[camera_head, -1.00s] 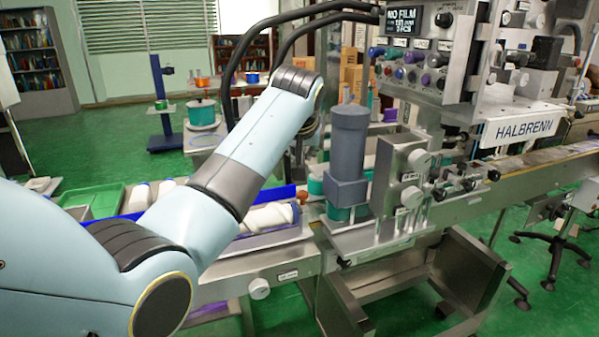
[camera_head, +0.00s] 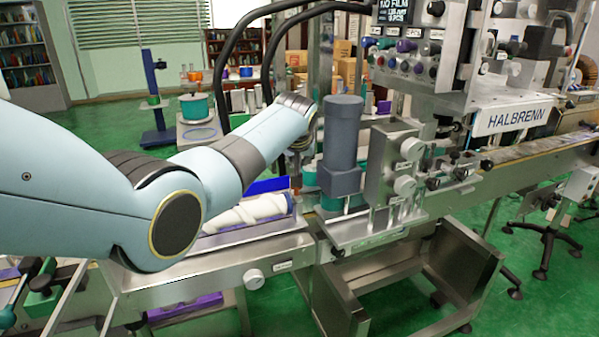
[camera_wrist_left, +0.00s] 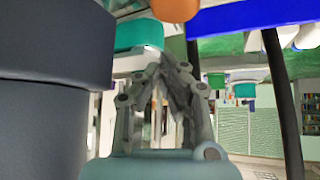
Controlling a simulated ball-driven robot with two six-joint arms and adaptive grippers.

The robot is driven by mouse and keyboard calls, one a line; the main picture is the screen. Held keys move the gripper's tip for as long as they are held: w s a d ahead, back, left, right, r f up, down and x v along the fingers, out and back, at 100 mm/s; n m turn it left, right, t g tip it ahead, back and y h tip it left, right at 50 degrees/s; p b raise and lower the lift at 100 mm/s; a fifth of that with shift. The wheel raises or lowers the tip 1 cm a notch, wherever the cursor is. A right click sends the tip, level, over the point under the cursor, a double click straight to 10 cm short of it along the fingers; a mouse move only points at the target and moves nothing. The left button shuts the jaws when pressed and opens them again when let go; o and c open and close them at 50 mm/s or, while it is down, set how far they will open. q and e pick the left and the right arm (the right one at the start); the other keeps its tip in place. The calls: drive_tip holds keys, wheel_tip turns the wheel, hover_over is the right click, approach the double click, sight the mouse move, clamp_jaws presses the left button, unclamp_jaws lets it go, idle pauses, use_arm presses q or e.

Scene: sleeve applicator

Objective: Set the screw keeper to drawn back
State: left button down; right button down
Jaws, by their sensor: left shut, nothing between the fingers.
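My left gripper (camera_head: 297,168) points down beside the grey motor column (camera_head: 342,140), near the end of the white spiral feed screw (camera_head: 250,211). In the left wrist view its fingers (camera_wrist_left: 177,62) are together with nothing between them. An orange-brown knob (camera_wrist_left: 175,9) shows just beyond the fingertips there, apart from them; it may belong to the screw keeper, but I cannot tell its setting. In the head view the gripper and wrist largely cover that spot. My right gripper is not in view.
The grey column fills the left of the left wrist view (camera_wrist_left: 45,90), close beside the fingers. A blue guide (camera_head: 270,185) runs behind the screw. The steel block with round knobs (camera_head: 395,180) stands right of the column. Black cables (camera_head: 232,60) hang behind the arm.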

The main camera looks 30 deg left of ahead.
sight(296, 190)
use_arm(q)
drive_tip(key=s, duration=0.1)
drive_tip(key=s+d+p, duration=0.1)
drive_tip(key=s+p, duration=0.1)
drive_tip(key=shift+s+d+f, duration=0.25)
drive_tip(key=shift+s+f, duration=0.05)
drive_tip(key=shift+f, duration=0.1)
drive_tip(key=s+d+p, duration=0.3)
drive_tip(key=shift+s+d+f+p, duration=0.1)
drive_tip(key=shift+s+d+p, duration=0.05)
drive_tip(key=shift+d+p, duration=0.15)
drive_tip(key=shift+a, duration=0.1)
